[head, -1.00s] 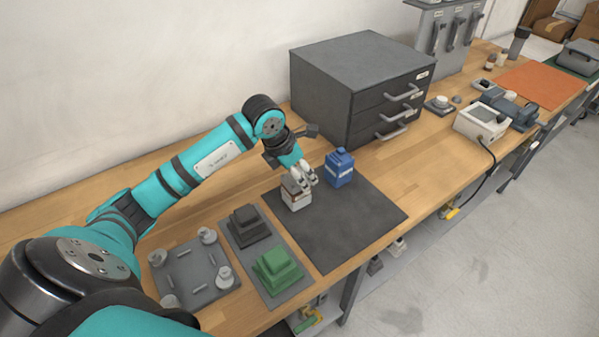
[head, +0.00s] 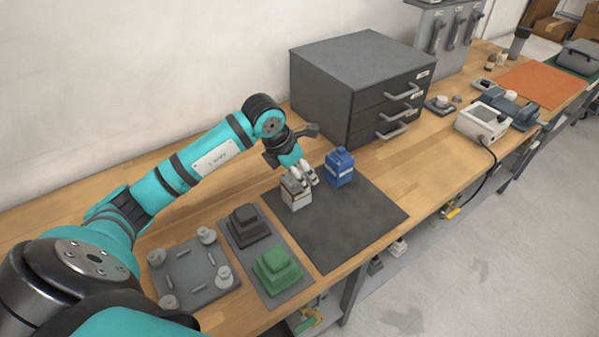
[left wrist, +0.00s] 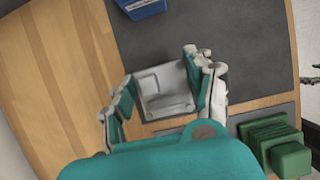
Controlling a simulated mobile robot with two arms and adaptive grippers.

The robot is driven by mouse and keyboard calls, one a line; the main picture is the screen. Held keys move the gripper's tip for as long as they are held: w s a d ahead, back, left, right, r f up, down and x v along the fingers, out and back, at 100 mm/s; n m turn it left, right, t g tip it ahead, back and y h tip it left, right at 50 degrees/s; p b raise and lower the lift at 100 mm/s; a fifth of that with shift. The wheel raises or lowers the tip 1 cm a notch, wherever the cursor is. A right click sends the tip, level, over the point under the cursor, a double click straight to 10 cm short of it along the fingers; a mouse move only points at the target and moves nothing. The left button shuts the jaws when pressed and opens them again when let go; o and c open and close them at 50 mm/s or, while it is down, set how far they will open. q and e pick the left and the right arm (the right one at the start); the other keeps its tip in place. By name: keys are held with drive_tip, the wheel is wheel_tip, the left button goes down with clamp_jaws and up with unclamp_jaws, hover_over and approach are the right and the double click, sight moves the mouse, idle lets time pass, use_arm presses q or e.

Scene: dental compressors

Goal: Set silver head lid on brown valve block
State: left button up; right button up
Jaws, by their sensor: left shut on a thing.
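The silver head lid (left wrist: 165,92) shows between the fingers of my left gripper (left wrist: 162,92) in the left wrist view. In the head view my left gripper (head: 302,175) is shut on the lid at the top of a small pale stack (head: 296,199) on the dark mat. A thin brown band, likely the brown valve block, shows just under the lid. The fingers partly hide this area, and I cannot tell whether lid and block touch. My right gripper is not in view.
A blue block (head: 339,168) stands close to the right of the stack on the dark mat (head: 345,225). Black (head: 248,224) and green (head: 277,268) stepped blocks and a grey plate with posts (head: 192,275) are in front. A grey drawer cabinet (head: 345,75) stands behind.

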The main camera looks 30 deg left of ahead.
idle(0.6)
use_arm(q)
drive_tip(key=o, duration=1.7)
drive_tip(key=shift+r+p, duration=1.9)
drive_tip(key=shift+r, duration=1.55)
